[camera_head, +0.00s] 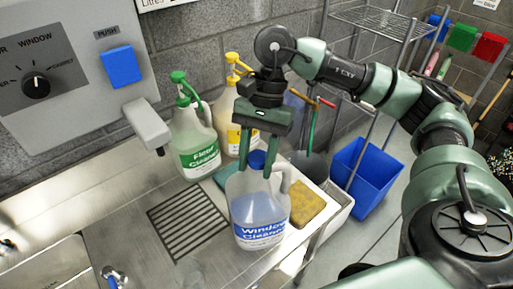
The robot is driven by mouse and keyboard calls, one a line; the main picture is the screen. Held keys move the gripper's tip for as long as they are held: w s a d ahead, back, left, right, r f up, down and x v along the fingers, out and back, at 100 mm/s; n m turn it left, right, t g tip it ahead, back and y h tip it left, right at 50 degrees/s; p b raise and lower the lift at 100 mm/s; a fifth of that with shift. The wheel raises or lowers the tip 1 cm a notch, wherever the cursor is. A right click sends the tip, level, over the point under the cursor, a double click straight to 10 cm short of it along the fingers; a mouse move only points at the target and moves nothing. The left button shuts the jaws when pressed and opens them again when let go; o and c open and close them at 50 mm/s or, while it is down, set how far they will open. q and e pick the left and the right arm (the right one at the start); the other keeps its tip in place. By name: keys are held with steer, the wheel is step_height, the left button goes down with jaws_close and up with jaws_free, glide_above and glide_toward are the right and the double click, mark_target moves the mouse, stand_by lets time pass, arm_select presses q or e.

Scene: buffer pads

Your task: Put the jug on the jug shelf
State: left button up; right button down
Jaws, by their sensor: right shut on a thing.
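The jug (257,211) is a clear plastic one with a blue cap and a blue "Window Cleaner" label. It is upright at the right end of the steel counter, over or near the drain grate. My right gripper (259,157) points down over its top, with one finger on each side of the blue cap, and is shut on the jug. I cannot tell whether the jug's base touches the counter. A wire shelf rack (372,21) stands at the back right; I cannot tell whether it is the jug shelf. My left gripper is not in view.
A green-capped jug (195,143) and a yellow-capped jug (233,130) stand close behind. A yellow sponge (306,204) lies right of the jug. A dispenser panel (70,65) juts out at left. A blue bin (364,177) stands on the floor at right.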

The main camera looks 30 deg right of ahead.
mark_target(257, 171)
steer(key=shift+f+p, duration=0.35)
steer(key=shift+f, duration=1.2)
steer(key=shift+f, duration=0.1)
steer(key=c, duration=0.9)
jaws_free()
steer(key=shift+s, duration=0.15)
steer(key=shift+o, duration=0.2)
